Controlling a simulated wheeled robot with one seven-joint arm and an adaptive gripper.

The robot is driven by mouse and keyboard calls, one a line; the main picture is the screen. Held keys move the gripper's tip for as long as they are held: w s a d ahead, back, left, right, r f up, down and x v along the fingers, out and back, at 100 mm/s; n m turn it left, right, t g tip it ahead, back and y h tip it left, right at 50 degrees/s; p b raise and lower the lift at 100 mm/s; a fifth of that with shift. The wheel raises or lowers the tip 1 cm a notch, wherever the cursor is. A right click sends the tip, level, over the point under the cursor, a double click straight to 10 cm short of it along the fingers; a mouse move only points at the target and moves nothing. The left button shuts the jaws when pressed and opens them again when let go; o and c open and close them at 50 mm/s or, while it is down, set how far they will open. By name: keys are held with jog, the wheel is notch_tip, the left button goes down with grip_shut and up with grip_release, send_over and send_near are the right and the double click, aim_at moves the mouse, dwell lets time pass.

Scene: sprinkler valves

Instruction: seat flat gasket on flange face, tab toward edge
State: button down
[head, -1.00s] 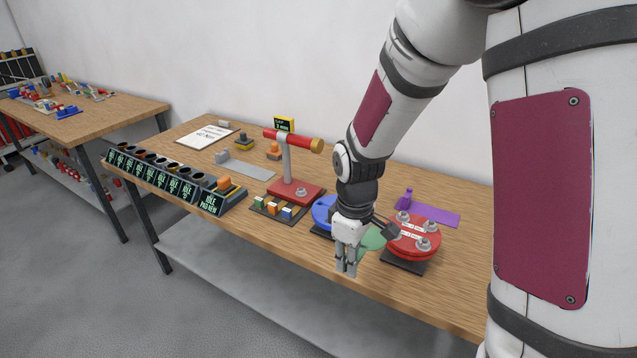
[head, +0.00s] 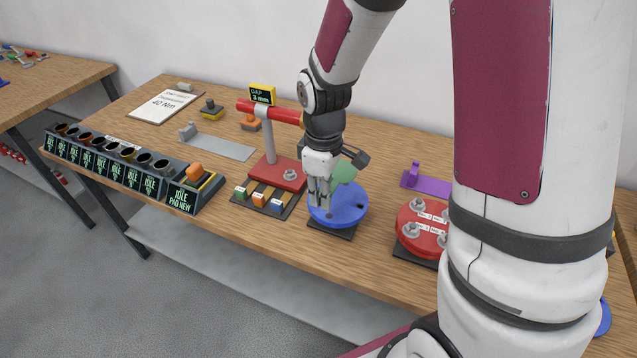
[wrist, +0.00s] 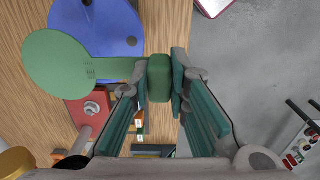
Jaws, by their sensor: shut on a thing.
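The green gasket is a flat disc with a straight tab; it shows behind my gripper in the head view (head: 344,172) and at the left in the wrist view (wrist: 58,65). My gripper (head: 318,196) is shut on the green block (wrist: 159,78) at the tab's end. The round blue flange (head: 346,207) sits on a dark base at the table's front; it also shows in the wrist view (wrist: 108,28).
A red post stand (head: 272,175) with a gap display is just left of the flange. A tray of small coloured blocks (head: 264,200) lies in front of it. A red flange with bolts (head: 420,230) and a purple plate (head: 432,185) are to the right. Bare table lies between.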

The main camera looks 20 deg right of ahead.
dwell(0.3)
notch_tip(320, 180, down, 8)
jog(key=b, duration=0.2)
dwell(0.5)
jog(key=shift+f+b, duration=0.45)
jog(key=shift+f, duration=0.55)
dwell(1.2)
jog(key=c, duration=1.5)
grip_release()
jog(key=shift+o, duration=0.2)
jog(key=shift+r, duration=0.1)
jog(key=shift+r+p, duration=2.15)
jog(key=shift+r, duration=1.75)
